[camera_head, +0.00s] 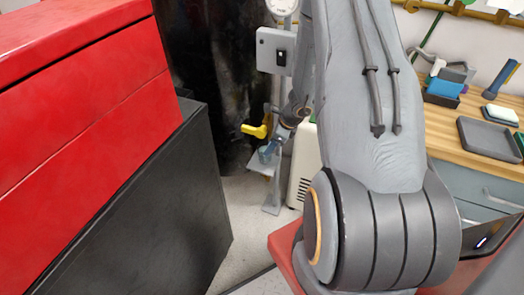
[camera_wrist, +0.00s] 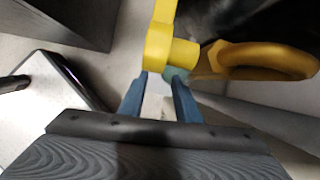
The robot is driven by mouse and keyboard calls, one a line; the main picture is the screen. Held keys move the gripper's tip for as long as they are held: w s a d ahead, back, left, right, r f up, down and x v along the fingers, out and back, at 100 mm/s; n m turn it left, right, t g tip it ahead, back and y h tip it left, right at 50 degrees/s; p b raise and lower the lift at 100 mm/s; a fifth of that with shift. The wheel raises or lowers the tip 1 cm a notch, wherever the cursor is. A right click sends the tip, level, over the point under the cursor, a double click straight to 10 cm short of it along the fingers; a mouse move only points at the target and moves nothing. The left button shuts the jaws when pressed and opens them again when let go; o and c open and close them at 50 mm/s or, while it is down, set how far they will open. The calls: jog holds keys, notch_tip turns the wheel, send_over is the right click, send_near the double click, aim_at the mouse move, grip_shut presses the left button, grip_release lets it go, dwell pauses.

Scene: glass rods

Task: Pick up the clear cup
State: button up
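My gripper (camera_wrist: 158,80) shows in the wrist view with its two blue fingers apart, pointing at a yellow fixture (camera_wrist: 160,40). In the head view the end of my arm is small, beside the yellow fixture (camera_head: 257,130) and above a small grey shelf (camera_head: 262,169). A small teal, see-through piece (camera_wrist: 176,75) shows at the right fingertip, under the yellow part; it may be the clear cup, but I cannot be sure. The gap between the fingers looks pale, with no clear outline of a held thing.
A large red and black cabinet (camera_head: 90,130) fills the left. A wooden workbench (camera_head: 455,140) with a dark tray (camera_head: 488,138) stands at the right. A yellow ring (camera_wrist: 265,60) lies close to the right of my fingers.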

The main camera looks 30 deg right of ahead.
jog(key=x, duration=0.3)
jog(key=shift+w+d+f, duration=0.1)
jog(key=shift+w+f, duration=0.15)
jog(key=shift+f, duration=0.1)
send_over(263, 164)
jog(key=shift+w+d+f+p, duration=0.15)
jog(key=shift+f+p, duration=0.2)
jog(key=shift+f, duration=1.7)
jog(key=shift+c, duration=0.2)
grip_shut()
